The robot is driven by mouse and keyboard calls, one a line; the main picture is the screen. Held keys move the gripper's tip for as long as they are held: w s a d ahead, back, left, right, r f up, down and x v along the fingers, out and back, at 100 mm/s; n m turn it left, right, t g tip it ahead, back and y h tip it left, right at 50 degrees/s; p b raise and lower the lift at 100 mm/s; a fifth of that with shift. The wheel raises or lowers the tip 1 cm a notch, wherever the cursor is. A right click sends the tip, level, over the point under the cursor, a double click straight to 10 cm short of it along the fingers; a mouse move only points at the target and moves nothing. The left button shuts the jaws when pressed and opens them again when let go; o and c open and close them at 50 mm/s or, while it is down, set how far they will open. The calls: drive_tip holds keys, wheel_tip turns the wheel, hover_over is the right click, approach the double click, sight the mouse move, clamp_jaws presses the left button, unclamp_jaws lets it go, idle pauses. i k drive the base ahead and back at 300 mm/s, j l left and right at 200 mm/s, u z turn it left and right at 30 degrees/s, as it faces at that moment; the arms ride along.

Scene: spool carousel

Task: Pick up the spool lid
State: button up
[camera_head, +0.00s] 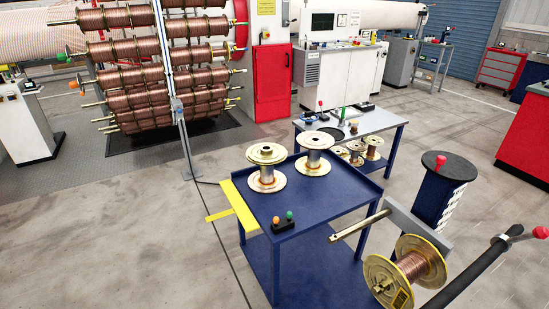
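I cannot tell for certain which thing is the spool lid. A flat black disc with a red knob (449,166) lies on top of a dark blue column at the right. A dark round piece (331,134) lies on the grey bench behind the blue table. Two nearly bare spools, a left one (267,178) and a right one (315,164), stand upright on the blue table. My gripper is not in view.
The blue table (318,222) carries a small button box (284,223) and a yellow bracket (240,205) at its left edge. A metal rod (358,226) sticks out right of it. A black bar (470,275) crosses the lower right corner.

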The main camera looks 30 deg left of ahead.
sight(262, 153)
drive_tip(key=j+z, duration=0.1)
drive_tip(key=j, duration=0.35)
drive_tip(key=k+j+z, duration=0.1)
drive_tip(key=j, duration=0.4)
drive_tip(key=j+z, duration=0.15)
drive_tip(key=j, duration=0.3)
drive_tip(key=k+j+z, duration=0.1)
drive_tip(key=j, duration=0.35)
drive_tip(key=k+j+z, duration=0.1)
drive_tip(key=j, duration=0.35)
